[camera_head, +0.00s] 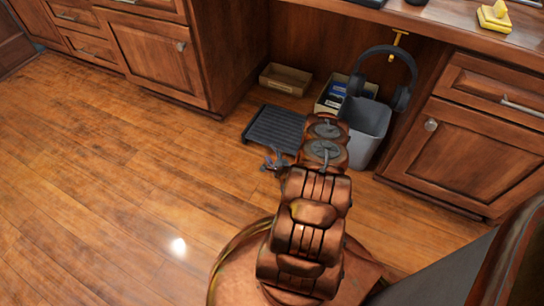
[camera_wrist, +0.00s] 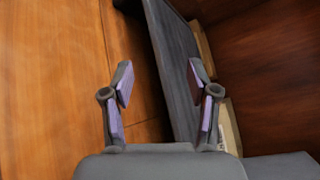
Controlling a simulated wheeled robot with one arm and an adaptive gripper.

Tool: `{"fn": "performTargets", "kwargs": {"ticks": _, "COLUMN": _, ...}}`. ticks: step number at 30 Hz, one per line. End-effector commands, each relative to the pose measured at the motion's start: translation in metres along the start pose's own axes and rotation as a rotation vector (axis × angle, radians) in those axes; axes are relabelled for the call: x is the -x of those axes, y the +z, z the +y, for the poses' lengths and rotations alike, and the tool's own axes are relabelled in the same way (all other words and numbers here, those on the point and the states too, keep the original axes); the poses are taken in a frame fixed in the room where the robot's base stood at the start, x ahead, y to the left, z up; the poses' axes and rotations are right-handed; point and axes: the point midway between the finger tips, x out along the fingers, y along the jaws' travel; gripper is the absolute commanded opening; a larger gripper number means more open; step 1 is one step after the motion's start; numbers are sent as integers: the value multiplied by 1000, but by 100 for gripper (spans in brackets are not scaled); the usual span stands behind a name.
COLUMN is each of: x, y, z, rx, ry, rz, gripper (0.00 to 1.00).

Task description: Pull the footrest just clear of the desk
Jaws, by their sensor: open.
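The footrest (camera_head: 275,127) is a dark ribbed slab on the wood floor at the front of the desk's (camera_head: 345,42) knee space. In the wrist view it is a long dark grey slab (camera_wrist: 172,58) slanting down from the top. In the wrist view my gripper (camera_wrist: 160,64) is open, with purple-padded fingers. The footrest's edge appears between the fingertips, the right finger overlapping the slab and the left over floor. I cannot tell whether they touch it.
A grey bin (camera_head: 368,128) stands right of the footrest, with a box of blue items (camera_head: 332,95) beside it. An open tray (camera_head: 285,79) lies behind. Headphones (camera_head: 402,97) hang from a yellow hook. Drawer cabinets flank the knee space. The floor at left (camera_head: 110,170) is clear.

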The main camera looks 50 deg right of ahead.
Motion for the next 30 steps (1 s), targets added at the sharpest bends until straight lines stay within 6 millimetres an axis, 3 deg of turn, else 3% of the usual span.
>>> {"fn": "performTargets", "kwargs": {"ticks": 11, "x": -4, "y": 0, "z": 0, "rx": 2, "ry": 1, "rz": -1, "gripper": 59}}
{"fn": "performTargets", "kwargs": {"ticks": 30, "x": -75, "y": 0, "z": 0, "rx": 3, "ry": 0, "rz": -2, "gripper": 59}}
